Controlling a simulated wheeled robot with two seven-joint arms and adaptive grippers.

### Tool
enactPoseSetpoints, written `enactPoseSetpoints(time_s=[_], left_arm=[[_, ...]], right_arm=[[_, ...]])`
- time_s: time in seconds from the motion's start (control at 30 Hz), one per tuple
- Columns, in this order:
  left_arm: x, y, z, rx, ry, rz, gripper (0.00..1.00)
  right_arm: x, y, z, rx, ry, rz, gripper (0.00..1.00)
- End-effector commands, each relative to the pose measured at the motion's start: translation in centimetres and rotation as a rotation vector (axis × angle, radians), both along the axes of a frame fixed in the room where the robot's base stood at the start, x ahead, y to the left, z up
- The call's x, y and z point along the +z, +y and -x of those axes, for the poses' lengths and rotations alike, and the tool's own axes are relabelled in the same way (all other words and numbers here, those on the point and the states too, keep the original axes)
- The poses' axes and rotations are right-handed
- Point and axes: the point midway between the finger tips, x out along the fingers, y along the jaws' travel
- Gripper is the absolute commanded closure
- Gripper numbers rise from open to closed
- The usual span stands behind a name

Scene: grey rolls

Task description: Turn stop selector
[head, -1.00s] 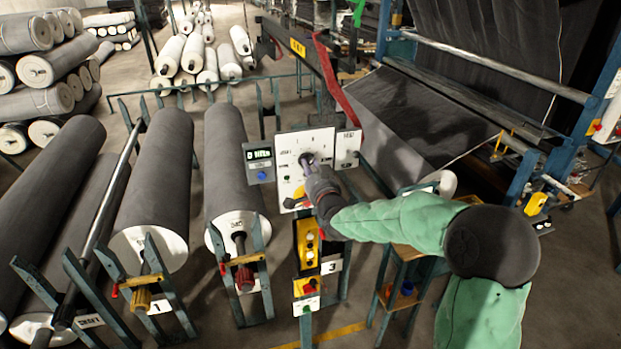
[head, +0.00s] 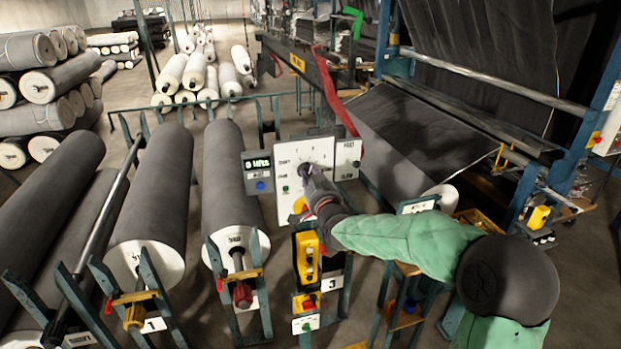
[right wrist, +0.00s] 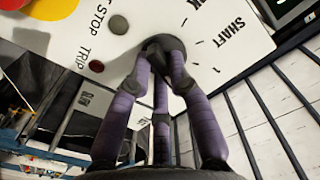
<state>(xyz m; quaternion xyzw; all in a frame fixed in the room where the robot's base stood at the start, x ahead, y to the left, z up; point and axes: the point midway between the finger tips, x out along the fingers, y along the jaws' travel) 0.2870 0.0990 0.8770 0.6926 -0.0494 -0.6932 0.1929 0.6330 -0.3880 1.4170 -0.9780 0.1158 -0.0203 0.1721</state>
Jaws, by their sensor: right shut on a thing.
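The stop selector is a dark round knob (head: 303,167) on a white panel (head: 285,208) with printed marks around it. My right gripper (head: 307,174) is at the knob, its fingers pointing into the panel. In the right wrist view, the purple-grey fingers of the right gripper (right wrist: 162,56) are closed around the black knob (right wrist: 154,42), which they partly hide. "SHAFT" and "STOP TRIP" are printed on the panel (right wrist: 222,20) there. Which mark the knob points to cannot be told. My left gripper is out of view.
A small display box (head: 258,172) is left of the panel, and a yellow button box (head: 307,257) hangs below it. Grey rolls (head: 231,185) lie in frames at left. A machine with dark cloth (head: 415,130) stands at right.

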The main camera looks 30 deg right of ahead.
Motion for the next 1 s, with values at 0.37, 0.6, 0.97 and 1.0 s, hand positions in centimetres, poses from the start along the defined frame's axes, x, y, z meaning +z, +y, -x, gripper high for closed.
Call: enactPoseSetpoints(time_s=[0.37,0.6,0.97,1.0], left_arm=[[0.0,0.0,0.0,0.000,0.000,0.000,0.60],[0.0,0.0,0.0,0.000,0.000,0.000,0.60],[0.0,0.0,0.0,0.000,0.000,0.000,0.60],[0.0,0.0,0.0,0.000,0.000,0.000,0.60]], right_arm=[[0.0,0.0,0.0,0.000,0.001,-0.001,0.56],[0.1,0.2,0.8,0.000,-0.001,-0.001,0.56],[0.1,1.5,6.3,0.000,-0.001,-0.001,0.56],[0.1,1.6,6.9,0.000,-0.001,-0.001,0.56]])
